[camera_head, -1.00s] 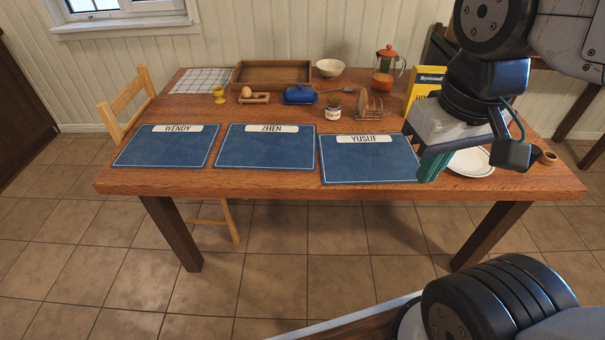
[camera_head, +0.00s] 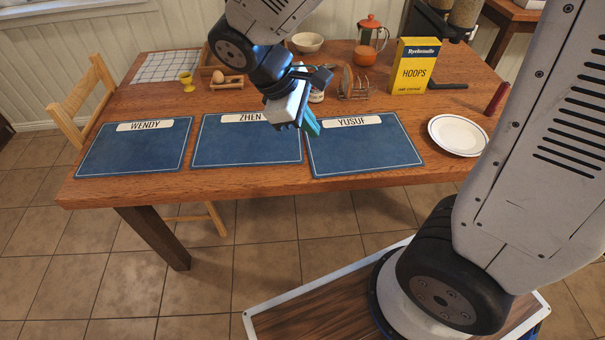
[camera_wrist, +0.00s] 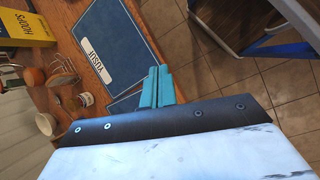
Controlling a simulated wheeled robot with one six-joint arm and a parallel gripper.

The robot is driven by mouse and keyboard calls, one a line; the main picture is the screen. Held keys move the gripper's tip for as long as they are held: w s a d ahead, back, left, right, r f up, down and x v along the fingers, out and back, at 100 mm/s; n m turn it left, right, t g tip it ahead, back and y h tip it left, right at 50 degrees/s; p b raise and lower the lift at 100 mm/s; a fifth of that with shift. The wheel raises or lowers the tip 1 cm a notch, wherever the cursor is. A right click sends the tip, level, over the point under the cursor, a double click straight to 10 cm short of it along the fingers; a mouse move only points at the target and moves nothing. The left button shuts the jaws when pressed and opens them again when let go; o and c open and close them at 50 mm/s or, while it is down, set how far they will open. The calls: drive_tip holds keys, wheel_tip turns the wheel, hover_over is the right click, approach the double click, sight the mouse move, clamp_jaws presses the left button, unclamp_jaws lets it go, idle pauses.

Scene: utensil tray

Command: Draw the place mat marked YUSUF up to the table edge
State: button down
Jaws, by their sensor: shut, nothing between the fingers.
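The blue YUSUF place mat (camera_head: 365,155) lies flat on the table, the rightmost of three mats. Its front edge sits a little nearer the table's front edge than the ZHEN mat's, with a narrow strip of wood showing in front. It also shows in the wrist view (camera_wrist: 112,45). My gripper (camera_head: 312,127) has teal fingers, shut and empty. In the head view it appears over the gap between the ZHEN and YUSUF mats, by YUSUF's upper left corner. The fingers (camera_wrist: 157,88) also show beside the mat in the wrist view; their exact height is unclear.
The ZHEN mat (camera_head: 245,145) and WENDY mat (camera_head: 135,150) lie to the left. A white plate (camera_head: 457,136) is right of YUSUF. A toast rack (camera_head: 354,84), a yellow cereal box (camera_head: 412,68) and a red-lidded press (camera_head: 368,42) stand behind.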

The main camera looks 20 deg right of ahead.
sight(317, 175)
drive_tip(key=w+a+f+n+t+h, duration=0.1)
drive_tip(key=w+a+f+n+h, duration=0.1)
drive_tip(key=a+f+n, duration=0.4)
drive_tip(key=w+a+f+n+t+h, duration=0.1)
drive_tip(key=w+a+f+n+h, duration=0.2)
drive_tip(key=f, duration=0.6)
drive_tip(key=shift+y, duration=0.7)
drive_tip(key=x, duration=0.9)
drive_tip(key=shift+s+f, duration=0.4)
drive_tip(key=shift+f, duration=0.05)
drive_tip(key=d, duration=0.2)
drive_tip(key=shift+w+d+r, duration=0.1)
drive_tip(key=shift+w+d, duration=0.05)
drive_tip(key=shift+d, duration=0.1)
drive_tip(key=shift+w+d, duration=0.1)
drive_tip(key=shift+d, duration=0.5)
drive_tip(key=shift+d, duration=0.1)
drive_tip(key=shift+w+d, duration=0.1)
drive_tip(key=shift+d, duration=0.85)
drive_tip(key=shift+a, duration=0.1)
